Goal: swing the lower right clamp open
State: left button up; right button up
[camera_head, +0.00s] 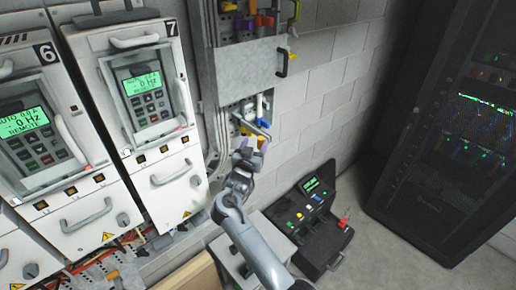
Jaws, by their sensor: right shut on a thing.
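My right gripper (249,150) is at the lower end of the grey wall box (246,70), with its arm coming up from the bottom. Its fingers are shut on a small part there, which they mostly hide. I cannot tell for sure whether this part is the lower right clamp. A small orange-yellow piece (262,142) shows right beside the fingers, and a blue piece (262,123) sits just above. My left gripper is not in view.
Drive cabinets numbered 6 (80,190) and 7 (170,172) stand left of the gripper. An open black case with a lit display (312,212) lies below right. A dark rack (450,130) stands at the right. Bare floor lies between case and rack.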

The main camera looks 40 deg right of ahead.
jog(key=shift+o, duration=0.7)
jog(key=shift+w+a, duration=0.25)
jog(key=shift+w, duration=0.1)
jog(key=shift+s+d, duration=0.1)
jog(key=shift+s+d+r, duration=0.1)
jog(key=b+v, duration=0.2)
jog(key=v, duration=0.8)
jog(key=shift+s+a+b, duration=0.25)
jog(key=shift+s+b, duration=0.05)
jog(key=shift+c, duration=0.3)
